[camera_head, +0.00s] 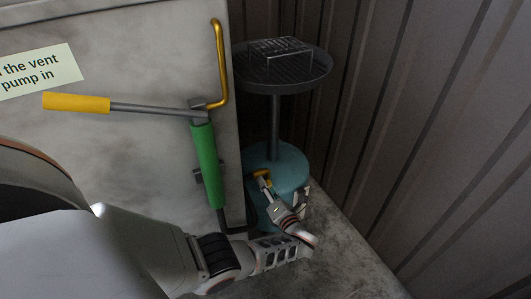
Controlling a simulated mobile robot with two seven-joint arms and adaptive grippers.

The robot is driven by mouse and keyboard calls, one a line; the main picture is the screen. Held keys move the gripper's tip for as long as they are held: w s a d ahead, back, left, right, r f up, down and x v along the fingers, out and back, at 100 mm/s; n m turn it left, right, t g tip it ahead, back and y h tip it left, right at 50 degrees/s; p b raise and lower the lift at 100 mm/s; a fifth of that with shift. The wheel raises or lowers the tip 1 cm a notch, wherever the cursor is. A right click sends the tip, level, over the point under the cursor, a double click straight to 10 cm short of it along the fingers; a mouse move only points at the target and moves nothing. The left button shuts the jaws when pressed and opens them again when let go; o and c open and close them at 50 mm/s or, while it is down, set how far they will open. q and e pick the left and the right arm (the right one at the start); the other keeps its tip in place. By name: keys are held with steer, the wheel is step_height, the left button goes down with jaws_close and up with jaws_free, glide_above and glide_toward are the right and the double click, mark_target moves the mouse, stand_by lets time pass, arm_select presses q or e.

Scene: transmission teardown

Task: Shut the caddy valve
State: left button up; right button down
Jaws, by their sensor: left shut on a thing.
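The caddy (289,163) stands in the corner, with a teal tank at the bottom, a grey post and a dark round pan (260,70) on top. A small yellow valve handle (260,172) shows at the tank's front. My left gripper (265,184) reaches in from the lower left and is shut on the yellow valve handle. The gripper and wrist hide part of the tank and whatever lies below the handle. My right gripper is out of view.
A hand pump with a green body (206,150) and yellow-gripped lever (76,103) is beside the pale panel, left of the caddy. A wire rack (281,50) sits over the pan. A corrugated wall (420,130) closes off the right; grey floor (345,255) is bare below it.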

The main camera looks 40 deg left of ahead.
arm_select(q)
steer(key=shift+m, duration=0.7)
steer(key=o, duration=1.1)
steer(key=shift+f, duration=0.1)
steer(key=shift+d, duration=0.1)
steer(key=v, duration=1.2)
